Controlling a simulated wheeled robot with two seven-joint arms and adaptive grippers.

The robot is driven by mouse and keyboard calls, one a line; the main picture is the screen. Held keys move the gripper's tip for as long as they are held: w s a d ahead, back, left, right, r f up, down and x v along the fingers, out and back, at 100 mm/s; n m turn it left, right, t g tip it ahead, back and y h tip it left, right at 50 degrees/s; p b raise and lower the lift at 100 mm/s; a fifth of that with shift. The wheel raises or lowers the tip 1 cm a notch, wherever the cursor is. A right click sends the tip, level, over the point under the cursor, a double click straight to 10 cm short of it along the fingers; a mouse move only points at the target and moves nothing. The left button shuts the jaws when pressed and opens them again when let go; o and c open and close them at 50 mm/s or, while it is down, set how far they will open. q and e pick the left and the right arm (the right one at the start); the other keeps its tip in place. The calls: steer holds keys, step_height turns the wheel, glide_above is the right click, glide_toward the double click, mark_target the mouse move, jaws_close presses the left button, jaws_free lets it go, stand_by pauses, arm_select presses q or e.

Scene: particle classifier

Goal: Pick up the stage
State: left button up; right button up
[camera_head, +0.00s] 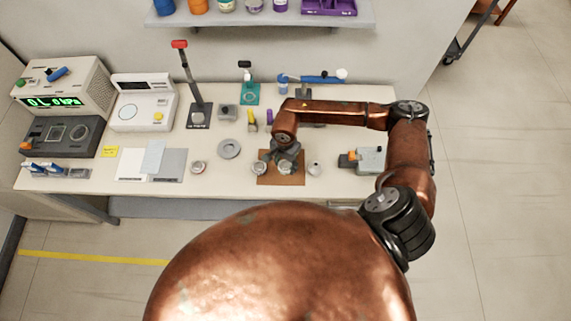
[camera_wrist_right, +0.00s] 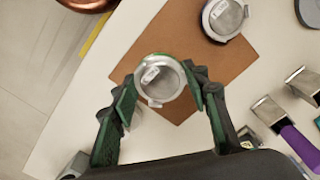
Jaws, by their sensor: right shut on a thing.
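A round silvery metal stage (camera_wrist_right: 160,80) with a small label or latch on top sits between the two green-padded fingers of my right gripper (camera_wrist_right: 163,92). The fingers are shut on its sides. In the head view this stage (camera_head: 286,168) shows just below my right gripper (camera_head: 286,155), over the brown mat (camera_head: 271,181). Its underside is hidden, so I cannot tell whether it touches the mat. A similar round metal piece (camera_wrist_right: 225,18) lies on the brown mat (camera_wrist_right: 182,30). My left gripper is not in view.
Another small metal piece (camera_head: 315,169) stands right of the mat, and a grey device with an orange part (camera_head: 368,160) farther right. A flat grey ring (camera_head: 229,148) and a round piece (camera_head: 198,167) lie left. Instruments line the table's left; a shelf (camera_head: 260,14) hangs behind.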

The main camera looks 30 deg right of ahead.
steer(key=s+a+r+b, duration=0.2)
steer(key=s+a+r, duration=0.5)
steer(key=s, duration=0.2)
steer(key=shift+s+a+r, duration=0.2)
steer(key=shift+r, duration=0.15)
stand_by(0.5)
